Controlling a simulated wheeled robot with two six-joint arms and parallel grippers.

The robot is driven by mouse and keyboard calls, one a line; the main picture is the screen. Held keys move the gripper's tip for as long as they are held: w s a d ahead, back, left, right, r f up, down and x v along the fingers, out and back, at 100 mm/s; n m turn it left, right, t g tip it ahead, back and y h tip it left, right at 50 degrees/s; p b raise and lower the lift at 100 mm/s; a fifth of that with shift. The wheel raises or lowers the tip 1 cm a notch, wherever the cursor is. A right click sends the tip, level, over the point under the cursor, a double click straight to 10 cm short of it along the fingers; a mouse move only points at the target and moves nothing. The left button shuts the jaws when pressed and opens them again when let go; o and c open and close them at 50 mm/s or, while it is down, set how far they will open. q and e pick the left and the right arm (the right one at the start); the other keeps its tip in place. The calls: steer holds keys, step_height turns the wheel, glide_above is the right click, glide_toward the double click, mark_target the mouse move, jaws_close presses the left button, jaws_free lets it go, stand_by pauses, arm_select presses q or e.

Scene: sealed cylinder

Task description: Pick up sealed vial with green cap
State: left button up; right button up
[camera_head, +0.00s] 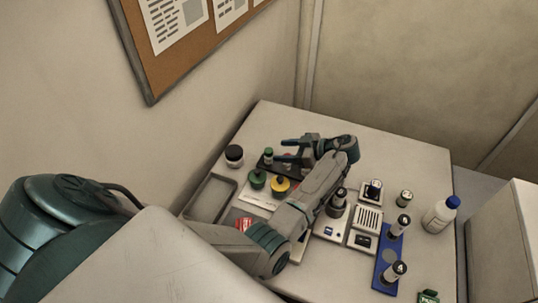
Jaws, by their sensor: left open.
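A small vial with a green cap (268,153) stands upright at the dark holder near the back left of the table. My left gripper (283,150) is open just to the right of this vial, its fingers pointing left towards it. The gripper looks empty, and I cannot tell whether a finger touches the vial. My left forearm crosses the table and hides part of its middle. My right gripper is not in view.
A green-topped item (257,178) and a yellow-topped item (280,185) stand close in front. A dark-lidded jar (234,155) is to the left, beside a grey tray (211,198). A blue rack (389,262) and a blue-capped bottle (440,215) are at the right. The back right is clear.

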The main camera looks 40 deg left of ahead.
mark_target(271, 151)
arm_select(q)
steer(key=x, duration=0.3)
steer(key=shift+s+a, duration=0.2)
steer(key=shift+a, duration=0.05)
steer(key=shift+w+d, duration=0.1)
steer(key=c, duration=1.1)
